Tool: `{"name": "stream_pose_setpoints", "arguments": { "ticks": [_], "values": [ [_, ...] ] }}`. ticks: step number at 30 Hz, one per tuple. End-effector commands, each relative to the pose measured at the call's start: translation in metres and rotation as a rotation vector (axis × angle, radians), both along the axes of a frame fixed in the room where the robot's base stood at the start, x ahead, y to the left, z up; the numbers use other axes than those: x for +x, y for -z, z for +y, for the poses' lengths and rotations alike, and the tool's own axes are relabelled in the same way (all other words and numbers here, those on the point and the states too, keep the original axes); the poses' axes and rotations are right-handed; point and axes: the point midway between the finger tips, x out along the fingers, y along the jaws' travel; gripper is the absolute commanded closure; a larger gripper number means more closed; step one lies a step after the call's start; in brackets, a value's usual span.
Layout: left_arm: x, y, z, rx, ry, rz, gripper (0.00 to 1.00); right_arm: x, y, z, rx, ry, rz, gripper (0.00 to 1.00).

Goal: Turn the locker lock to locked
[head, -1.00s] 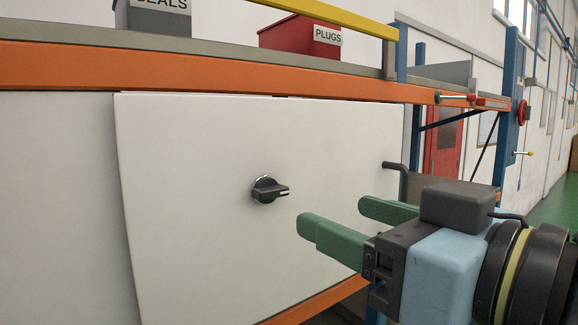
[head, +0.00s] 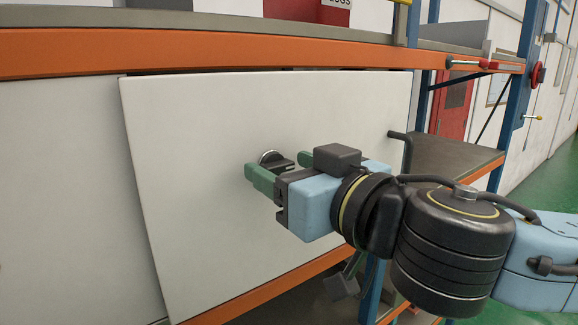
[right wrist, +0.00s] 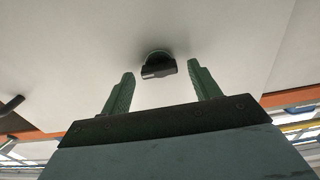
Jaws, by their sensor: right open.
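The locker door (head: 200,190) is a white panel below an orange beam. I see no contact between fingers and knob. The knob's pointer looks roughly sideways in the head view. My left gripper is not in view.
The orange beam (head: 180,52) runs above the door. A black bent door handle (head: 402,145) sticks out at the door's right edge. A red bin (head: 305,10) stands on the shelf above. A blue post (head: 522,95) rises at the right.

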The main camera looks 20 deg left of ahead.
Motion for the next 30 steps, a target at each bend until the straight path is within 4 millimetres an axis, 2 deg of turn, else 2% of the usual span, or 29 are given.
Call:
{"name": "stream_pose_setpoints", "arguments": {
  "ticks": [2, 11, 20, 30],
  "values": [
    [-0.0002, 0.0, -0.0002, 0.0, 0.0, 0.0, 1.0, -0.0002, -0.0001, -0.0001, 0.0, 0.0, 0.0, 0.43],
    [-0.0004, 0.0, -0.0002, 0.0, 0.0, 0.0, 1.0, -0.0002, -0.0002, -0.0003, 0.0, 0.0, 0.0, 0.83],
    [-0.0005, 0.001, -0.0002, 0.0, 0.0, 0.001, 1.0, -0.0003, 0.0003, -0.0003, -0.022, 0.0, -0.026, 0.83],
    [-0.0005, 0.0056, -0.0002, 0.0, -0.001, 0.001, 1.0, -0.0011, 0.0012, 0.0006, -0.154, -0.001, -0.196, 0.83]
  ]
}}
